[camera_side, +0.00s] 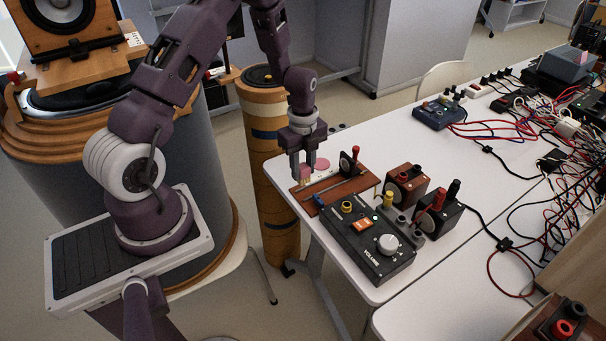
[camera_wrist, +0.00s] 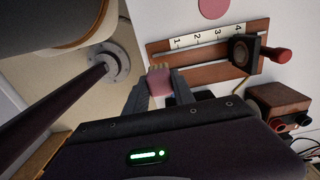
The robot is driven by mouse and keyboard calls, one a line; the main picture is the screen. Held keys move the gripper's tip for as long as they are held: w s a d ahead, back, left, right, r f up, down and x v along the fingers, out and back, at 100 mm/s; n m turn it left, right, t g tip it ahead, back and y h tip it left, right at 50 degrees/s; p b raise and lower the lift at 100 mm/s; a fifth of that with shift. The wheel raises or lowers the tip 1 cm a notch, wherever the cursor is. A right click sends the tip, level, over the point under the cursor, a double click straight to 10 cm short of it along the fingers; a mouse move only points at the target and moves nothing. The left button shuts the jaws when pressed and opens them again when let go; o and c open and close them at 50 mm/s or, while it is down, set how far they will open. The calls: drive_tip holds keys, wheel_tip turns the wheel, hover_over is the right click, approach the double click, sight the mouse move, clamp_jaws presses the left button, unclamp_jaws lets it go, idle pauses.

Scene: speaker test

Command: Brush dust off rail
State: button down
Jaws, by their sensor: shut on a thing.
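My gripper (camera_side: 304,176) is shut on a small pink brush (camera_wrist: 160,82) with pale bristles. The brush also shows small between the fingers in the side view. The bristles are at the left, low-numbered end of the rail (camera_wrist: 205,59), a brown board with a white strip numbered 1 to 4. I cannot tell whether they touch it. In the side view the rail (camera_side: 335,193) lies at the table's near left corner. A dark upright block (camera_wrist: 243,51) with a red knob stands toward its other end. No dust is clear to see.
A pink disc (camera_side: 321,164) lies on the white table (camera_side: 390,150) behind the rail. A black volume box (camera_side: 368,245) and speaker-like boxes (camera_side: 405,186) stand close to the right. Tangled cables (camera_side: 540,120) cover the far right. The table's middle is clear.

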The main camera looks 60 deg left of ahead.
drive_tip(key=shift+r, duration=1.05)
